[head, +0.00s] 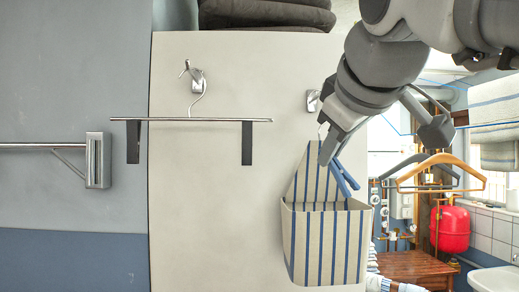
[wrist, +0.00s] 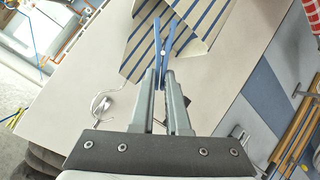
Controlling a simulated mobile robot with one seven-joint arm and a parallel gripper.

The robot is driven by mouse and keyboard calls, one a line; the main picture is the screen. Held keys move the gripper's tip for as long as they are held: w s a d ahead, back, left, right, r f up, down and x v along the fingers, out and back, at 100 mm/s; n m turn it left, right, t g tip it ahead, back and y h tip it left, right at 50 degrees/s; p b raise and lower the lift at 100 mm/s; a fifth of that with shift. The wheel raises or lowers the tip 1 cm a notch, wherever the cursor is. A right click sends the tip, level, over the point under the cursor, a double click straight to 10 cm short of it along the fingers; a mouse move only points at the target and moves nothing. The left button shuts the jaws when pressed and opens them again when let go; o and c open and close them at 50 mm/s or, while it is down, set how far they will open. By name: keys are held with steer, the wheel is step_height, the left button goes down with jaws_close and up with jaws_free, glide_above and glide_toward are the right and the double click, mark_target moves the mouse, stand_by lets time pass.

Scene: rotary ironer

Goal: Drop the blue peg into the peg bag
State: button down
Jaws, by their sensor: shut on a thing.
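The blue peg (head: 345,175) is held in my gripper (head: 333,155), which is shut on it. In the wrist view the peg (wrist: 163,45) sticks out forward between the two fingers of my gripper (wrist: 166,76), its ends spread in a narrow V. The peg bag (head: 325,248) is cream with blue stripes and hangs on the pale panel. The peg is at the upper right of the bag, by its raised pointed back and just above the front rim. In the wrist view the striped bag (wrist: 207,17) lies beyond the peg. The inside of the bag is hidden.
A metal clip hanger (head: 190,120) hangs from a hook on the pale panel (head: 215,220) left of the bag. A metal rail (head: 97,160) is further left. Wooden hanger (head: 440,160), red tank (head: 450,228) and basin (head: 492,280) are at right. Dark cushions (head: 265,13) lie at the top.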

steer(key=shift+r, duration=0.1)
steer(key=shift+w+d+n+p, duration=0.1)
steer(key=shift+w+n+p, duration=0.2)
steer(key=shift+w+p, duration=0.2)
steer(key=r+x, duration=0.1)
steer(key=x, duration=0.6)
steer(key=shift+w, duration=0.3)
steer(key=shift+r, duration=0.15)
steer(key=shift+c, duration=1.8)
jaws_free()
